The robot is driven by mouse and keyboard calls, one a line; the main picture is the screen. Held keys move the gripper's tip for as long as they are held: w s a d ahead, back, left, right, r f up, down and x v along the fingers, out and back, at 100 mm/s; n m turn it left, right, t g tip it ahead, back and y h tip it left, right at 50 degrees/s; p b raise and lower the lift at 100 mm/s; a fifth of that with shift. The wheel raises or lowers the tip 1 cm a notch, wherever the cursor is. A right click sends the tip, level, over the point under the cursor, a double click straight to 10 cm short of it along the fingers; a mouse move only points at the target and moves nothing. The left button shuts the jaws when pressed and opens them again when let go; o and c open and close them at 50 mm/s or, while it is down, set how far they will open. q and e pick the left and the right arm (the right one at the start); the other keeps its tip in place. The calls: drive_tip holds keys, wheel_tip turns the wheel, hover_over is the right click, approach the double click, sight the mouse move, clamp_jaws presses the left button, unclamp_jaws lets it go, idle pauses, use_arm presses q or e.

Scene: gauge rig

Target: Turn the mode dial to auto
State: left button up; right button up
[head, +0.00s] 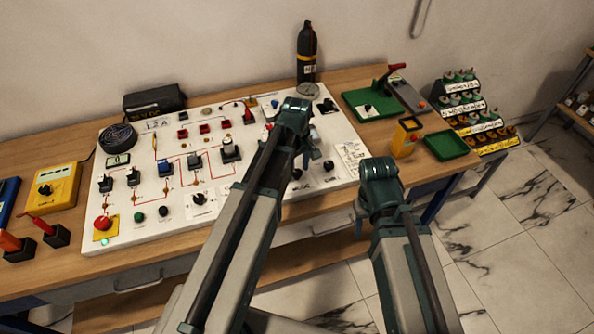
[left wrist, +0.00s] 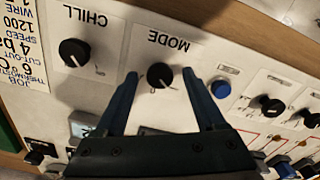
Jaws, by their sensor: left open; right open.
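The mode dial is a black round knob (left wrist: 160,75) under the printed word MODE, upside down in the left wrist view. In the head view it shows as a small black knob (head: 297,174) near the panel's front edge, beside my left arm. My left gripper (left wrist: 161,82) is open, with one finger on each side of the dial and a gap visible on both sides. The small position marks round the dial are too small to read. My right gripper (head: 382,215) is open and empty, in front of the panel's right end, its fingers partly hidden by its wrist.
The CHILL dial (left wrist: 74,52) and a blue button (left wrist: 221,89) flank the mode dial. The white panel (head: 140,215) carries several switches, and a red stop button (head: 102,223). A yellow device (head: 405,137) and green tray (head: 445,145) stand right of it.

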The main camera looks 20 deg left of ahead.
use_arm(q)
clamp_jaws()
drive_tip(key=shift+m, duration=0.3)
drive_tip(key=m, duration=0.4)
drive_tip(key=shift+m, duration=0.4)
drive_tip(key=m, duration=0.4)
drive_tip(key=shift+m, duration=0.3)
drive_tip(key=m, duration=0.5)
drive_tip(key=shift+m, duration=2.4)
